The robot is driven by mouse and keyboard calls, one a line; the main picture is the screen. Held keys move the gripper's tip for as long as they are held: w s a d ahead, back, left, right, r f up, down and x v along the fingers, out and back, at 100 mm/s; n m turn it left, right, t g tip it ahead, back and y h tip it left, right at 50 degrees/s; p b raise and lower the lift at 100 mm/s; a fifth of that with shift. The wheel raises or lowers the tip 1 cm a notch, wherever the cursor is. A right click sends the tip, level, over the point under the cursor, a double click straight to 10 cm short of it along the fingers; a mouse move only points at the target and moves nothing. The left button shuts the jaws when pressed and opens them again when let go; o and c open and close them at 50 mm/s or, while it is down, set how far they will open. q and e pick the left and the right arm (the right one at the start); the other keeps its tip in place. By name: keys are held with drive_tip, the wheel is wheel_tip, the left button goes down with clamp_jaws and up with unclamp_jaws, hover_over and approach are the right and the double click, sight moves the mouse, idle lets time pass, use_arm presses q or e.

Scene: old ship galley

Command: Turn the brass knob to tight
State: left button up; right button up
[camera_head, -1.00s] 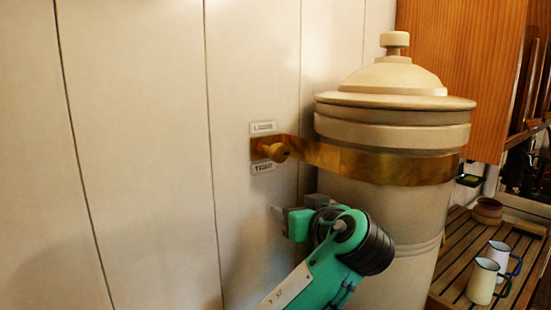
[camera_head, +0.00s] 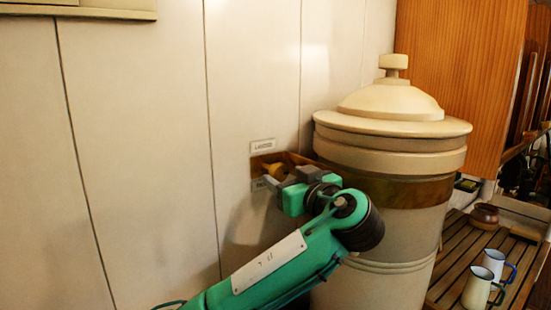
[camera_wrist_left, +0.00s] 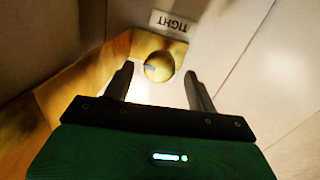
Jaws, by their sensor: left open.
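The brass knob (camera_head: 275,170) sits on a brass plate on the white panelled wall, just left of the large cream canister (camera_head: 392,150). It also shows in the left wrist view (camera_wrist_left: 159,66), round, with a small bluish mark on its face. A label reading TIGHT (camera_wrist_left: 169,24) is beside it, upside down in that view. My left gripper (camera_head: 275,180) is in front of the knob and partly hides it and the lower label. In the left wrist view its two fingers (camera_wrist_left: 158,88) are apart, one towards each side of the knob, with a gap to it. My right gripper is not in view.
A brass band (camera_head: 410,192) runs around the canister, close to my left gripper. An upper label (camera_head: 263,146) is on the wall above the knob. A slatted wooden counter (camera_head: 452,255) at the right holds enamel jugs (camera_head: 480,286) and a brown pot (camera_head: 485,216). The wall left is bare.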

sight(281, 172)
use_arm(q)
drive_tip(key=p+x, duration=0.1)
drive_tip(key=x, duration=0.1)
drive_tip(key=p+x, duration=0.1)
drive_tip(key=shift+w+a+r, duration=0.2)
drive_tip(key=shift+w, duration=0.2)
drive_tip(key=shift+w+a+f, duration=0.2)
drive_tip(key=shift+w+a, duration=0.15)
drive_tip(key=shift+w, duration=0.3)
drive_tip(key=c, duration=1)
